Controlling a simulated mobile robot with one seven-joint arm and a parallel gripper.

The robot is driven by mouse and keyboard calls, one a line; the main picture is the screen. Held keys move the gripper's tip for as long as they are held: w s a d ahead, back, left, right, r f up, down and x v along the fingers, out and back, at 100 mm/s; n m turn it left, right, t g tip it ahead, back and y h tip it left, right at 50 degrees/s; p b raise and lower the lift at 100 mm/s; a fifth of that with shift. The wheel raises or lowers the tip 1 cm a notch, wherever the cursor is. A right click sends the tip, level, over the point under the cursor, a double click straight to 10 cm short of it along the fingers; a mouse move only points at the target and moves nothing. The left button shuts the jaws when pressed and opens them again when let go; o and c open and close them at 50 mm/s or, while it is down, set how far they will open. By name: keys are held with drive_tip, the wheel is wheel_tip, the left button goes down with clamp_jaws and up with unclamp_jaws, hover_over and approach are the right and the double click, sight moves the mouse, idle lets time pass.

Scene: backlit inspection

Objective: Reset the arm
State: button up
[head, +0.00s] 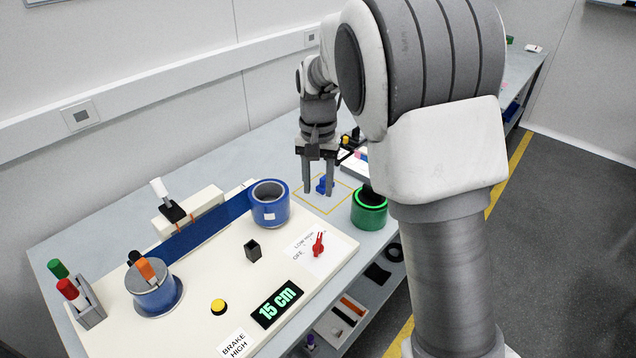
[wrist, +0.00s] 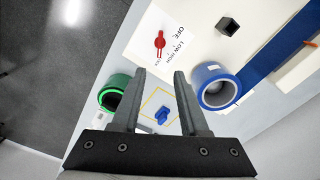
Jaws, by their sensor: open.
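My gripper (head: 319,186) hangs pointing down over the bench, its two fingers apart with nothing between them. In the wrist view my gripper (wrist: 156,76) is open. A small blue part (head: 322,186) sits inside a yellow outlined square on the bench, below the fingers. It also shows in the wrist view (wrist: 162,115), seen between the fingers. Whether the fingers touch it cannot be told, but they look above it. My arm's upper links cover the right middle of the head view.
A green-rimmed cup (head: 369,209) stands right of the square, and a blue roll (head: 270,203) stands left. The white panel (head: 200,275) holds a red switch (head: 318,244), a yellow button (head: 218,306), a "15 cm" display (head: 277,304) and a blue strip (head: 200,226).

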idle(0.3)
drive_tip(key=s+d+r+n+t+y, duration=0.1)
drive_tip(key=s+d+r, duration=0.2)
drive_tip(key=s+r, duration=0.25)
drive_tip(key=s+d+r+t, duration=0.2)
drive_tip(key=s+d+r, duration=0.1)
drive_tip(key=s+r, duration=0.3)
drive_tip(key=s+d+n+t+h, duration=0.1)
drive_tip(key=s+d, duration=0.3)
drive_tip(key=s, duration=1.1)
drive_tip(key=shift+d+n+t, duration=0.15)
drive_tip(key=shift+n+t, duration=0.45)
drive_tip(key=shift+t, duration=0.2)
